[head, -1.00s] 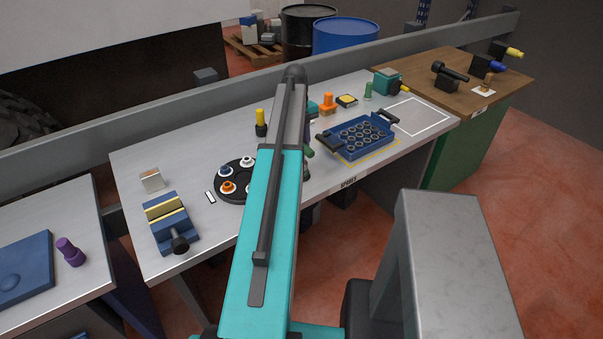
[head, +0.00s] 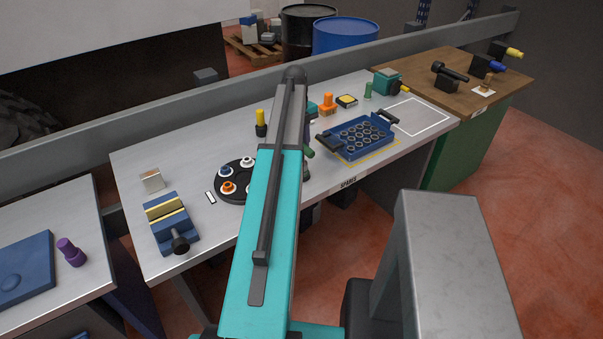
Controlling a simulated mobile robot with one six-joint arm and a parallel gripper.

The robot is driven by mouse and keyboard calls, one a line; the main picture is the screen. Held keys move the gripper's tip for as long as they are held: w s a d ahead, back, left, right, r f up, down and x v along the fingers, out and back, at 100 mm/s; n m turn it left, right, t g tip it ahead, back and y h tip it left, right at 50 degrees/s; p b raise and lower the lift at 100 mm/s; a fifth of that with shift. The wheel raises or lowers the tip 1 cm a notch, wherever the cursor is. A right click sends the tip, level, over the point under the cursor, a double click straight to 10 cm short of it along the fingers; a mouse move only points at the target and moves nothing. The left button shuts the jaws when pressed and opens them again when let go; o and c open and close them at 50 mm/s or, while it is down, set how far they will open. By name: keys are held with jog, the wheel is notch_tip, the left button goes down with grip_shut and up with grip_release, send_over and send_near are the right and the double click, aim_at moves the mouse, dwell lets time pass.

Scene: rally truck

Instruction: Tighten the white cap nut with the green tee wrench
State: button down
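A round black plate (head: 222,197) lies on the long grey bench and carries several cap nuts on white bases. A white cap nut (head: 247,161) is at its back right, beside my arm. A blue nut (head: 226,170) is at the back left and an orange one (head: 228,187) at the front left. My arm covers the plate's right edge and partly hides another nut there. A dark green piece (head: 309,153) sticks out just right of my arm; I cannot tell whether it is the tee wrench. My gripper is hidden behind my arm, so its hold does not show.
A blue vise (head: 171,222) stands at the bench's left end. A blue tray (head: 360,152) of dark rings sits right of my arm. A yellow-topped tool (head: 260,118) and an orange one (head: 327,101) stand behind. A white-outlined area (head: 418,116) is bare.

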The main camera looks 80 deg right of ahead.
jog(key=shift+r+p, duration=1.85)
jog(key=shift+r, duration=0.8)
dwell(3.9)
jog(key=shift+r+p, duration=1.05)
jog(key=shift+r, duration=0.9)
